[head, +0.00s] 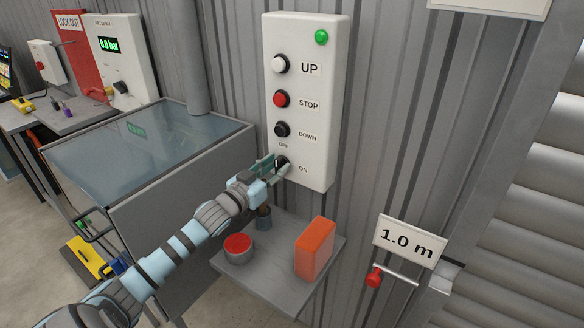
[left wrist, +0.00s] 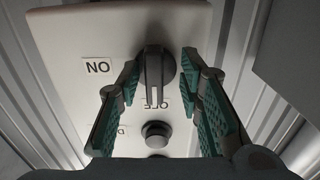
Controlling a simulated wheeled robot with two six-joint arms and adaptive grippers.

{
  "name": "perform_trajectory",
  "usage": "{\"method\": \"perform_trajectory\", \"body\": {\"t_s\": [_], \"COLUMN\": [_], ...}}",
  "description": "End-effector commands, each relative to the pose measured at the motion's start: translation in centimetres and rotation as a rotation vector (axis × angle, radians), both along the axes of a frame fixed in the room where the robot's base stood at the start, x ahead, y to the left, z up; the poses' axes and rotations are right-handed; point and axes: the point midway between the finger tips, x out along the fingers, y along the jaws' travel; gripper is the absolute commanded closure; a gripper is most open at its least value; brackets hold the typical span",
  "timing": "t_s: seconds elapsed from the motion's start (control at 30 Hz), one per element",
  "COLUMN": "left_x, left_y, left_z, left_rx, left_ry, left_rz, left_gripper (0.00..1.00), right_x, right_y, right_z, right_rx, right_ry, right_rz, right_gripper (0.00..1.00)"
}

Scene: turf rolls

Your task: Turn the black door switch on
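The black door switch (left wrist: 155,70) is a round knob with a raised grip at the bottom of the white control panel (head: 312,165). In the left wrist view its white mark points at the OFF label; the ON label (left wrist: 97,67) lies to the left. In the head view the switch is mostly hidden behind the gripper. My left gripper (head: 275,165) is at the switch. In the left wrist view its teal-padded fingers (left wrist: 160,68) are open on either side of the knob, with a small gap on each side. My right gripper is not in view.
Above the switch are the black DOWN (head: 282,129), red STOP (head: 281,99) and white UP (head: 280,64) buttons and a green lamp (head: 321,37). Below, a shelf (head: 270,283) holds an orange box (head: 315,248) and a red-topped round item (head: 238,246). A grey glass-topped cabinet (head: 150,145) stands left.

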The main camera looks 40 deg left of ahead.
Motion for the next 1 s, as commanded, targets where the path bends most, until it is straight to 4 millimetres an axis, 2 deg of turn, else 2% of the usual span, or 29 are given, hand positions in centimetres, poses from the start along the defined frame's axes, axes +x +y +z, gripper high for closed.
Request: {"method": "perform_trajectory", "body": {"t_s": [0.23, 0.43, 0.77, 1.0], "left_x": [0.78, 0.87, 0.76, 0.70], "left_y": [-0.89, -1.01, -0.92, -0.90], "left_z": [0.14, 0.12, 0.06, -0.02], "left_rx": [-0.005, -0.004, 0.010, 0.093], "left_ry": [-0.002, -0.001, -0.001, 0.002], "left_rz": [-0.015, -0.018, -0.016, -0.016], "left_gripper": [0.68, 1.00, 1.00, 1.00], "right_x": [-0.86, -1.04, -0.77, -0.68], "right_y": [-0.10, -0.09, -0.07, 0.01], "right_z": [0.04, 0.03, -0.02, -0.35], "right_rx": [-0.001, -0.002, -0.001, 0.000], "right_ry": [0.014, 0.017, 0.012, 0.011], "right_rz": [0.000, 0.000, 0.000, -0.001], "right_gripper": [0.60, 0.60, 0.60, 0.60]}}
